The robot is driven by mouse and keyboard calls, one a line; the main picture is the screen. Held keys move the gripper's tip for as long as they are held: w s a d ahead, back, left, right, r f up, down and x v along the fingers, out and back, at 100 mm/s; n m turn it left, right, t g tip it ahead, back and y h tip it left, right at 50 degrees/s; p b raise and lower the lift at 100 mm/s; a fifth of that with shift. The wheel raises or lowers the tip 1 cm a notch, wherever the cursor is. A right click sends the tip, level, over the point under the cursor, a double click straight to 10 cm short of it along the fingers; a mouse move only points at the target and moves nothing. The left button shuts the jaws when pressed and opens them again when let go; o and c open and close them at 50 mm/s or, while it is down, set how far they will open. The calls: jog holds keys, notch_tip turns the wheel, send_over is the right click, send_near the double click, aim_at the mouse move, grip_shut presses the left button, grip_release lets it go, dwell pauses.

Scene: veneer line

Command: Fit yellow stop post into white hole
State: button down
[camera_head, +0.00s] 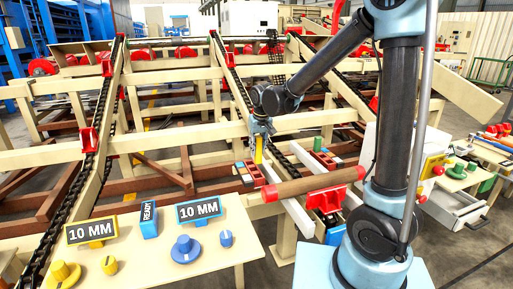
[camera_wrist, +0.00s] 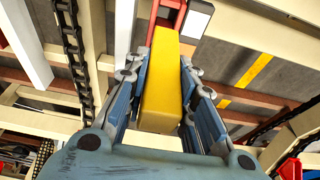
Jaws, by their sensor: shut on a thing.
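The yellow stop post (camera_head: 259,152) is held in my gripper (camera_head: 260,137), pointing down above a small block with coloured patches (camera_head: 250,174) at the end of a rail. In the wrist view, the post (camera_wrist: 161,82) sits between the blue fingers of my gripper (camera_wrist: 160,100), which are shut on its sides. A white patch (camera_wrist: 197,19) shows on a dark and red piece just past the post's far end. I cannot tell whether this patch is the white hole. The post's lower tip appears close to the block; contact cannot be made out.
A brown roller with red ends (camera_head: 312,185) lies across white rails just right of the block. A similar block (camera_head: 325,159) with a green post (camera_head: 317,144) stands behind it. A bench (camera_head: 140,255) with signs and knobs is at front left. Chain conveyors (camera_head: 100,135) run behind.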

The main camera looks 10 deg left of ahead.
aim_at(257, 157)
jog(key=shift+s+d+x, duration=0.1)
jog(key=shift+s+x, duration=0.05)
jog(key=shift+x, duration=0.6)
jog(key=shift+s+d+x, duration=0.1)
jog(key=shift+x, duration=0.6)
jog(key=shift+s+d+x, duration=0.1)
jog(key=shift+s+x, duration=0.05)
jog(key=shift+x, duration=0.6)
jog(key=shift+f, duration=0.75)
jog(key=shift+s+a+f, duration=0.1)
jog(key=shift+f, duration=2.5)
jog(key=c, duration=1.2)
grip_release()
jog(key=shift+c, duration=0.2)
jog(key=shift+v, duration=5.95)
